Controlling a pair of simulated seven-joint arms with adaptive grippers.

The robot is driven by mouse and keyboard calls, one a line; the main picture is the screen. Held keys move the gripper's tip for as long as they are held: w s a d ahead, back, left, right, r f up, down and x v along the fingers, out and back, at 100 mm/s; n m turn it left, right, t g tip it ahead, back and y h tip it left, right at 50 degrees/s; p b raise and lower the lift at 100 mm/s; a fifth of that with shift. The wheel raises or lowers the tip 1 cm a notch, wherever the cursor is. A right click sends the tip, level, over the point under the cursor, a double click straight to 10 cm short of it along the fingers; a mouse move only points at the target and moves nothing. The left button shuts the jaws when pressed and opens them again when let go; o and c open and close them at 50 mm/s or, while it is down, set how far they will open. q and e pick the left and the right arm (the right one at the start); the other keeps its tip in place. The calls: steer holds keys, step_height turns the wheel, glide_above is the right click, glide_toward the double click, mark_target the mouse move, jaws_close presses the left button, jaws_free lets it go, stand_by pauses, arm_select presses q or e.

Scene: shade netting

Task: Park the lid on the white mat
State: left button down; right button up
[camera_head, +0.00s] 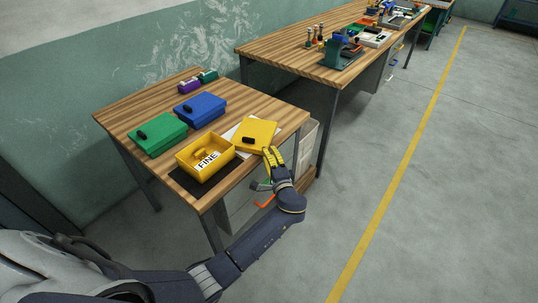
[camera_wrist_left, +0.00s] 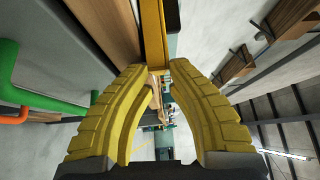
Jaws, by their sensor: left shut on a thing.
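The yellow lid (camera_head: 258,132) with a black handle lies over the white mat (camera_head: 233,130) at the right end of the near table. The mat shows along the lid's left side; I cannot tell whether the lid rests fully on it. My left gripper (camera_head: 270,152) is shut on the lid's right edge. In the left wrist view, the fingertips of the left gripper (camera_wrist_left: 155,70) close on the yellow lid edge (camera_wrist_left: 153,35). The open yellow box (camera_head: 205,164) marked "FINE" stands left of the lid. My right gripper is not in view.
A green box (camera_head: 158,135) and a blue box (camera_head: 200,111) stand behind the yellow box. Small purple (camera_head: 189,86) and dark green (camera_head: 208,76) boxes are at the back. A dark mat (camera_head: 185,185) lies under the yellow box. A second workbench (camera_head: 300,53) stands behind.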

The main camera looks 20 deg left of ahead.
arm_select(q)
steer(key=c, duration=1.3)
jaws_free()
steer(key=r+v, duration=0.1)
steer(key=v, duration=1.1)
steer(key=s+f+g+h, duration=0.25)
steer(key=s+f, duration=0.25)
steer(key=f, duration=0.8)
steer(key=s+a+f+m+g+h, duration=0.1)
steer(key=s+f+g+h, duration=0.2)
steer(key=f, duration=1)
steer(key=s+f+g+h, duration=0.15)
steer(key=s+f, duration=0.45)
steer(key=f, duration=0.7)
steer(key=s+a+f+n+g+h, duration=0.2)
steer(key=s+f+g+h, duration=0.1)
steer(key=s+f, duration=1.15)
steer(key=s+a+f+n+g, duration=0.1)
steer(key=s+f+n, duration=0.1)
steer(key=s, duration=0.6)
steer(key=s+a+f+n+g+h, duration=0.1)
steer(key=s+a, duration=0.1)
steer(key=s, duration=0.6)
steer(key=s+a+f+n+g, duration=0.1)
steer(key=s+f+n, duration=0.1)
steer(key=s, duration=0.7)
steer(key=shift+a+f+n+h, duration=0.3)
steer(key=shift+a+f+h, duration=0.05)
steer(key=shift+f+h, duration=0.05)
